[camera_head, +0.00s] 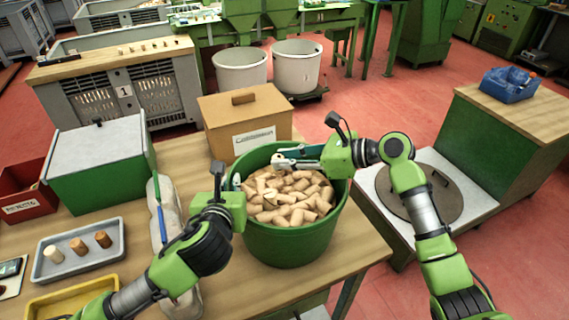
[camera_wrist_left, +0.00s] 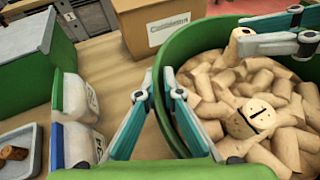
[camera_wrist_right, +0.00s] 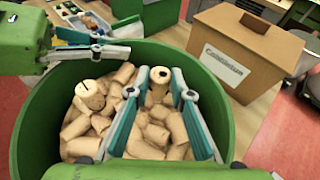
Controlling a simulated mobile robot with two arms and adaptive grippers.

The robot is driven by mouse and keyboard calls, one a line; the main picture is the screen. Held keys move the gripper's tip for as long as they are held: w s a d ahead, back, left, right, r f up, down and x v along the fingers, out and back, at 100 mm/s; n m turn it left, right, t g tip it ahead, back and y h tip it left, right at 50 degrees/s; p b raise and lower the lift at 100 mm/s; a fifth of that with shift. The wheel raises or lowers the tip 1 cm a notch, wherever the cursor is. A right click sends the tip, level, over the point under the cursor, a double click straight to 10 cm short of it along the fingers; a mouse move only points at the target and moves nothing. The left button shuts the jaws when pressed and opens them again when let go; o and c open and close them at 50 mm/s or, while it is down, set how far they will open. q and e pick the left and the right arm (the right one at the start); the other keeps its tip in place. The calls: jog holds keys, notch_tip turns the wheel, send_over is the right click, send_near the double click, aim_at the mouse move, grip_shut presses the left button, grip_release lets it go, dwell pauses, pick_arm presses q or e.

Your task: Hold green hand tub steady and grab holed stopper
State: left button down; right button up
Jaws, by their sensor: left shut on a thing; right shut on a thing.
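The green tub (camera_head: 290,243) stands on the wooden table, filled with many pale cork stoppers (camera_head: 290,205). My left gripper (camera_wrist_left: 160,92) is shut on the tub's left rim, with one finger outside and one inside. My right gripper (camera_wrist_right: 160,78) is shut on a holed stopper (camera_wrist_right: 160,76), whose end shows a dark spot. In the left wrist view, this stopper (camera_wrist_left: 236,42) is at the right fingertips, above the heap. A stopper with a dark slit (camera_wrist_right: 88,90) lies on the heap, also in the left wrist view (camera_wrist_left: 254,118). The holed stopper is hard to see in the head view.
A cardboard box (camera_head: 245,115) stands right behind the tub. A green bin with a grey lid (camera_head: 100,165) and a grey tray (camera_head: 80,255) with three stoppers are at the left. A yellow tray (camera_head: 75,298) lies in front. A metal-topped stand (camera_head: 420,190) is at the right.

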pick_arm(q)
jog(key=shift+f, duration=0.15)
pick_arm(e)
notch_tip(320, 180, up, 9)
jog(key=shift+f, duration=0.2)
pick_arm(q)
jog(key=c, duration=2.1)
grip_release()
jog(key=shift+c, duration=0.2)
jog(key=shift+s, duration=0.1)
